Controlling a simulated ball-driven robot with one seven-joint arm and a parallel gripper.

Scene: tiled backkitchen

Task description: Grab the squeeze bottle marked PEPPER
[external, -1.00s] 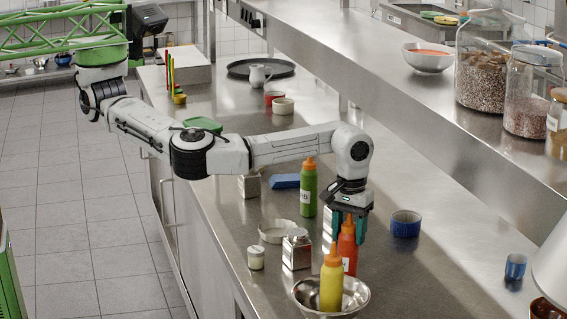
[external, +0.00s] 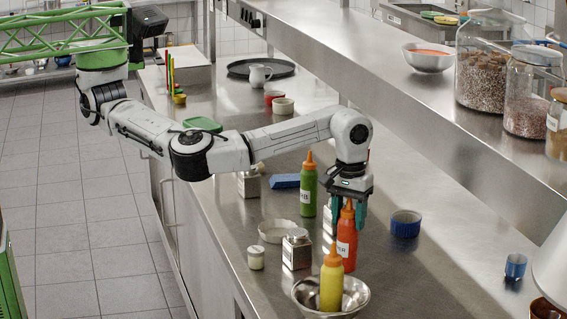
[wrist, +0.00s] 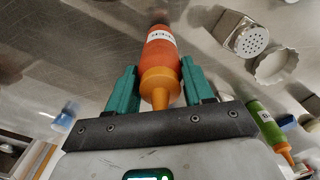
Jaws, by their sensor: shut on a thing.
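A red-orange squeeze bottle (external: 347,240) with an orange nozzle and white label is between the fingers of my gripper (external: 347,212). The gripper is shut on it from above, and the bottle hangs upright a little above the counter. In the wrist view the bottle (wrist: 162,62) lies between the two teal fingers (wrist: 156,90); its label text is too small to read surely. A green squeeze bottle (external: 309,193) stands left of and behind it. A yellow squeeze bottle (external: 331,288) stands in front; its label is not visible.
A metal shaker (external: 296,251), a white dish (external: 279,232) and a small white jar (external: 256,258) stand to the left. A blue ramekin (external: 405,224) is at right. The shelf (external: 420,95) overhangs the counter behind.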

